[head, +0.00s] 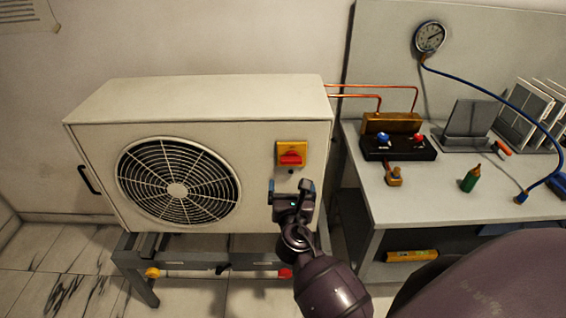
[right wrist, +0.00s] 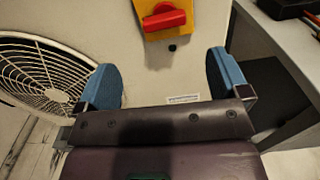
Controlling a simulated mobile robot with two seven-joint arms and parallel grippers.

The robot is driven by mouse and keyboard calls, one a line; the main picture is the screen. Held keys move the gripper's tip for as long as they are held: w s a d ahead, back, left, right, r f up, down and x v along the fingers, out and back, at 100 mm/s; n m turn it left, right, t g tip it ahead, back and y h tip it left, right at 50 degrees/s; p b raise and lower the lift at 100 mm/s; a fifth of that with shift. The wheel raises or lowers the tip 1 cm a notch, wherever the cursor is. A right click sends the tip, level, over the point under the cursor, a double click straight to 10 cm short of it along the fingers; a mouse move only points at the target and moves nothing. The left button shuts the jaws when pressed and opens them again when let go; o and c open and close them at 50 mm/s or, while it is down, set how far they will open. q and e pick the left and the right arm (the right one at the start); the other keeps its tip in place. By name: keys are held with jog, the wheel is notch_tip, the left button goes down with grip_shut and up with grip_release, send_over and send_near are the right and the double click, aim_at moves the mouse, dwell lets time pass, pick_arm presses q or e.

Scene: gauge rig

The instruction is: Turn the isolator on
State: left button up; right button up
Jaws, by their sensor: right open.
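The isolator is a yellow plate with a red rotary handle (head: 291,158) on the front of the beige fan unit, right of the fan grille. The red handle lies about level in the head view. In the right wrist view the red handle (right wrist: 164,18) and yellow plate show at the top, ahead of the fingers. My right gripper (head: 291,187) is just below the isolator, in front of the unit; its blue fingers (right wrist: 164,82) are wide apart with nothing between them. It is apart from the handle. My left gripper is not in view.
The fan unit (head: 90,107) stands on a grey frame. To the right, a bench (head: 400,205) holds a black manifold block (head: 398,150), a green bottle-like item (head: 470,179) and grey racks. A gauge (head: 429,37) with a blue hose is on the back panel. Copper pipes run from unit to bench.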

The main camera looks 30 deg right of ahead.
aim_at(292, 162)
jog(key=shift+n, duration=0.4)
jog(key=x, duration=0.9)
jog(key=shift+w+d, duration=0.15)
jog(key=shift+d, duration=0.25)
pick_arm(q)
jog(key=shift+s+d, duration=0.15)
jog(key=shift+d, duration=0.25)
pick_arm(e)
jog(key=shift+w+d, duration=0.35)
jog(key=shift+w, duration=0.15)
jog(key=shift+c, duration=0.2)
jog(key=c, duration=0.9)
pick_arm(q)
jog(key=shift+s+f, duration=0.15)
